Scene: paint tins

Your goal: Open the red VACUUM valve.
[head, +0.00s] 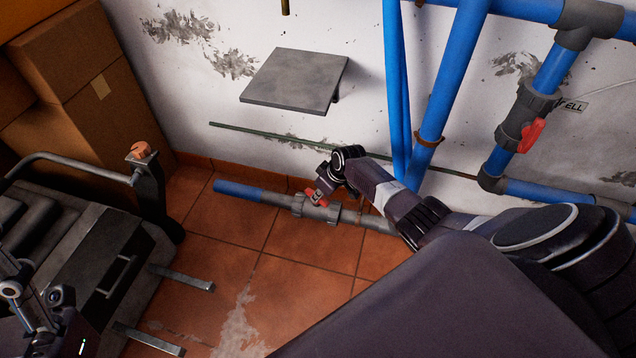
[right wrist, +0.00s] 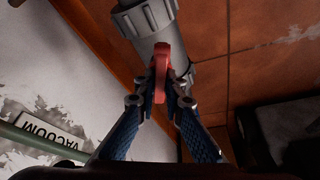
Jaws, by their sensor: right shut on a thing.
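The red VACUUM valve handle (head: 320,200) sits on a grey valve body (head: 301,206) in a low pipe near the floor by the wall. It also shows in the right wrist view (right wrist: 161,62), where my right gripper (right wrist: 161,100) is shut on its end. The VACUUM label (right wrist: 46,134) appears upside down beside it. In the head view my right gripper (head: 326,180) reaches down to the handle and partly covers it. Whether the handle lies along or across the pipe is hard to tell. Part of my left arm shows at the lower left; its fingers cannot be made out.
Another red-handled valve (head: 531,135), labelled with text ending in ELL, is on the blue pipes at right. A grey wall shelf (head: 295,80) is above. A dark cart (head: 75,250) and cardboard boxes (head: 75,65) stand at left. Tiled floor between is open.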

